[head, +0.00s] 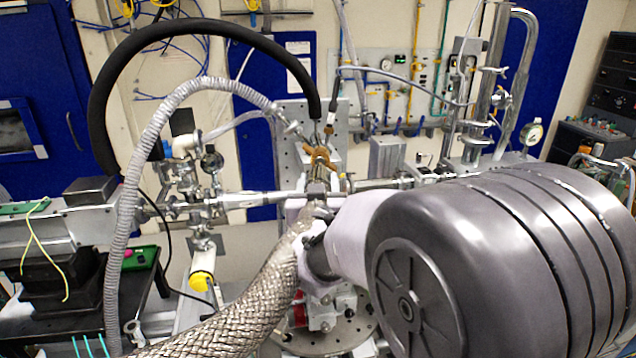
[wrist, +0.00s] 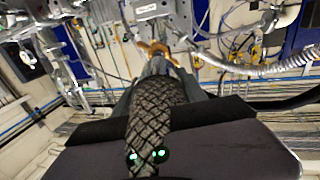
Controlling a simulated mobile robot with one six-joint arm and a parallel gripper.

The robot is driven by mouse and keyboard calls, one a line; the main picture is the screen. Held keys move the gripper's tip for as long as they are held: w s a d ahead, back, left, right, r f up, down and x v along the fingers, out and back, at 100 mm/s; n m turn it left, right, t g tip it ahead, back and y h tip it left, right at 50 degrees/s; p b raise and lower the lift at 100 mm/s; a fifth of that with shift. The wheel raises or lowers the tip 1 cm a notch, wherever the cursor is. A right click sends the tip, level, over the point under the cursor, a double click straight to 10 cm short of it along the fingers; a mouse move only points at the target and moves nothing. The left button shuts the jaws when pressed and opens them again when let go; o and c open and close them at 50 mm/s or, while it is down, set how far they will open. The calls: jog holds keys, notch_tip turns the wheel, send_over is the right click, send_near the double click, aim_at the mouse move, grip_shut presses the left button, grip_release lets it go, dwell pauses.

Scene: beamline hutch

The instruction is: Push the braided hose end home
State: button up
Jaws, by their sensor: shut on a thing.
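The braided hose (head: 262,290) rises in a curve from the lower left of the head view to my gripper (head: 316,200). In the wrist view the dark woven hose (wrist: 158,110) runs up the middle between the jaws of my gripper (wrist: 158,78), which is shut on it. A metal hose end (wrist: 157,65) points away from me toward a brass-coloured winged fitting (wrist: 158,50). This fitting also shows in the head view (head: 319,160), just beyond the gripper. I cannot tell whether the hose end touches it; my gripper partly hides the joint.
A thick black hose (head: 100,95) and a pale corrugated hose (head: 150,140) arch on the left. A horizontal metal pipe (head: 255,200) and a valve assembly (head: 190,180) stand left of the gripper. A round gauge (head: 533,132) stands at right. Space around the gripper is crowded.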

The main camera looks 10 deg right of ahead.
aim_at(319, 172)
jog(key=shift+w+d+f+b, duration=0.1)
jog(key=shift+w+d+b, duration=0.05)
jog(key=shift+w+b, duration=0.25)
jog(key=b+x, duration=0.2)
jog(key=x, duration=0.3)
jog(key=shift+f, duration=0.1)
jog(key=o, duration=1.1)
jog(key=shift+s, duration=0.1)
jog(key=b+v, duration=0.2)
jog(key=v, duration=1.5)
